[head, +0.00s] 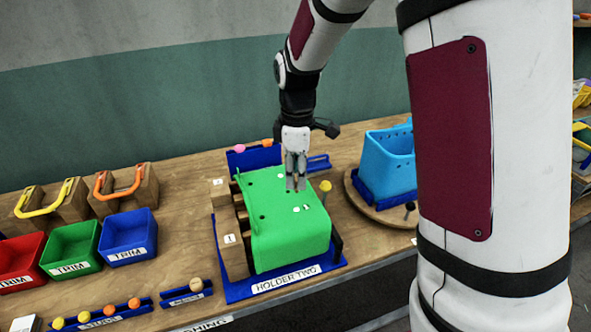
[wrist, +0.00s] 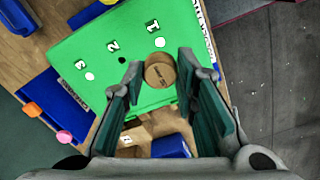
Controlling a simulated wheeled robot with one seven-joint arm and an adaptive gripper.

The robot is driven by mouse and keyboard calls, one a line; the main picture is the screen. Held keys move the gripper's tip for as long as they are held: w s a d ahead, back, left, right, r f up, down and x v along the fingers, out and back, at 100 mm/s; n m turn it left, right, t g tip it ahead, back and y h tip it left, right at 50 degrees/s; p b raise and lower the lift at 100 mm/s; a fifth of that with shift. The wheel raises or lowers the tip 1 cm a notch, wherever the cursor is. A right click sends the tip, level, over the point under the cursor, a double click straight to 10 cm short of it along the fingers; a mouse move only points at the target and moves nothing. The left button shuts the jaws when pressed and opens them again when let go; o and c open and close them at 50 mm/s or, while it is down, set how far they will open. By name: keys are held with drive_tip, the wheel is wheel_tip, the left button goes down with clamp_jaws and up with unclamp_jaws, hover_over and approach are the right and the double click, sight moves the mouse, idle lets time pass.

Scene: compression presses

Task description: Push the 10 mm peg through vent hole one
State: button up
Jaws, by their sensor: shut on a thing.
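A green moulded part (head: 290,240) sits in the blue holder marked HOLDER TWO (head: 318,275). My gripper (head: 296,184) points down over the part's upper face. In the wrist view, my gripper (wrist: 161,68) has its fingers on both sides of a round brown peg (wrist: 160,71), seen end-on, with small unreadable print. The printed numbers 1, 2 and 3 run along the part. By the 1 is vent hole one (wrist: 160,42), showing white, a little beyond the peg. The hole by the 2 (wrist: 122,60) is dark; the hole by the 3 (wrist: 90,76) is white. The peg's lower end is hidden.
A yellow knob (head: 325,186) stands at the holder's right side. Wooden blocks (head: 230,245) line its left. A light-blue bin (head: 385,155) on a round board stands right. Red, green and blue trim trays (head: 128,240) and racks of coloured balls lie left.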

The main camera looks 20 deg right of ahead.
sight(297, 191)
drive_tip(key=shift+f+b, duration=0.4)
drive_tip(key=shift+f, duration=2.35)
drive_tip(key=shift+f, duration=0.5)
idle(1.1)
drive_tip(key=shift+r+p, duration=0.9)
drive_tip(key=shift+r, duration=2.1)
